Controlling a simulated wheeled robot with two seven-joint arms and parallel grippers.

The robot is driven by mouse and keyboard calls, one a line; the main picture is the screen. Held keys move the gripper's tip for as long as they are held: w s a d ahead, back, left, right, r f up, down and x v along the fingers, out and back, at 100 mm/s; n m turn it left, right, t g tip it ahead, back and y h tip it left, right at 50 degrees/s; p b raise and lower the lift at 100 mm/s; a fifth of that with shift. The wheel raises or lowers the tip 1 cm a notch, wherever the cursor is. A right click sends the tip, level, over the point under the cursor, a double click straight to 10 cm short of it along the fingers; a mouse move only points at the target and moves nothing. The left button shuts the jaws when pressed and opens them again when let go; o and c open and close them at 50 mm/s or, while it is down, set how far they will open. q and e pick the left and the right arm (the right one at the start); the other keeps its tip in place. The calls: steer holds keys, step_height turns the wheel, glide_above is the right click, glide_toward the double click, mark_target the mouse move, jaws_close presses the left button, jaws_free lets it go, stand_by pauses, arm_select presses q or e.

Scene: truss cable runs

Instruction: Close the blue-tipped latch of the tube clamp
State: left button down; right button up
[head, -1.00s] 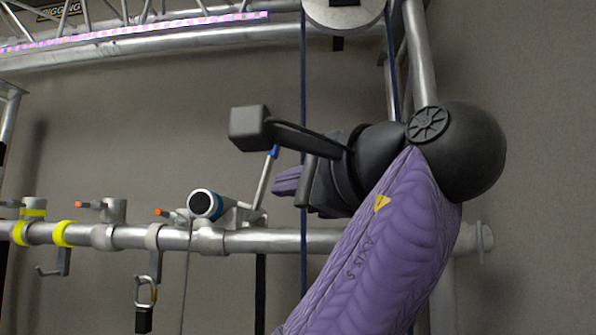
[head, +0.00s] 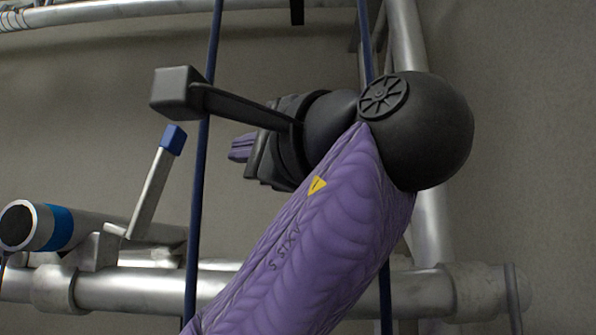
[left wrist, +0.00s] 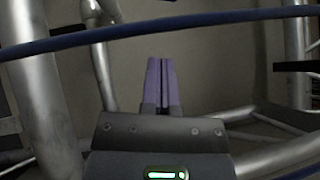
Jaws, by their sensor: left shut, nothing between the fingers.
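The blue-tipped latch (head: 152,186) stands up at a tilt on the tube clamp (head: 97,250) in the head view, its blue tip at the top. The clamp sits on the horizontal pipe, beside a short tube (head: 36,226) with a blue band and dark end. The latch is not seen in the left wrist view. My right gripper is not in view.
A horizontal metal pipe (head: 130,289) runs along the bottom. A dark blue cable (head: 201,150) hangs between the latch and my left gripper in the picture; another (head: 367,45) hangs behind my arm. A blue cable (left wrist: 120,33) crosses the left wrist view. A vertical pipe (head: 408,40) stands at right.

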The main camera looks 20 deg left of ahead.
mark_target(183, 148)
arm_select(q)
steer(key=a, duration=0.2)
steer(key=w+a+r+p, duration=0.1)
steer(key=a, duration=0.2)
steer(key=w+a+p, duration=0.1)
steer(key=a, duration=0.1)
steer(key=shift+a+r, duration=0.35)
steer(key=shift+r, duration=0.05)
steer(key=shift+s, duration=0.1)
